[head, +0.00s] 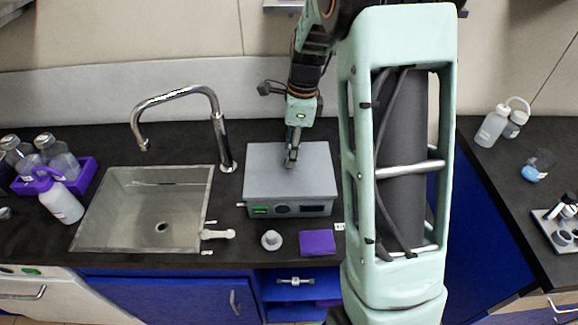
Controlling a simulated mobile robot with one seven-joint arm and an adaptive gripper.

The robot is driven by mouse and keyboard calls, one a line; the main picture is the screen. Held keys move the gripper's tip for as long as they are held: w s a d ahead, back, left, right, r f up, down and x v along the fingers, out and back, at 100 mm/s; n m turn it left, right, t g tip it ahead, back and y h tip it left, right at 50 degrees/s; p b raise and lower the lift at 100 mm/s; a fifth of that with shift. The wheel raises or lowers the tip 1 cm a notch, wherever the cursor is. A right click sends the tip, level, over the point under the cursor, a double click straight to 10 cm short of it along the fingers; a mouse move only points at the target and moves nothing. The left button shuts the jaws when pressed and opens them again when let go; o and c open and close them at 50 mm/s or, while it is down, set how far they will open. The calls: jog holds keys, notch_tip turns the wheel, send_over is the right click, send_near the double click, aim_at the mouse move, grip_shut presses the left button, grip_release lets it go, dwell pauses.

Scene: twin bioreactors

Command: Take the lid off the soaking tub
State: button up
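The soaking tub appears to be the grey box (322,211) on the dark counter, right of the sink. Its front has a green display and dark round parts. A flat grey lid (315,178) covers its top, and no gap shows between them. My gripper (291,160) points down over the lid's middle, towards its back half. Its fingertips look at or very close to the lid. The fingers are small and dark here. I cannot tell whether they are open or shut on a handle, and any handle is hidden by them.
The sink (120,241) and tall curved tap (222,135) stand to the left. A small grey round piece (271,240) and a purple block (317,242) lie in front of the tub. Bottles in a purple rack (85,176) stand far left. My column blocks the view right of the tub.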

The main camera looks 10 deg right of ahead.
jog(key=shift+a+f, duration=0.15)
jog(key=shift+f, duration=1.15)
grip_shut()
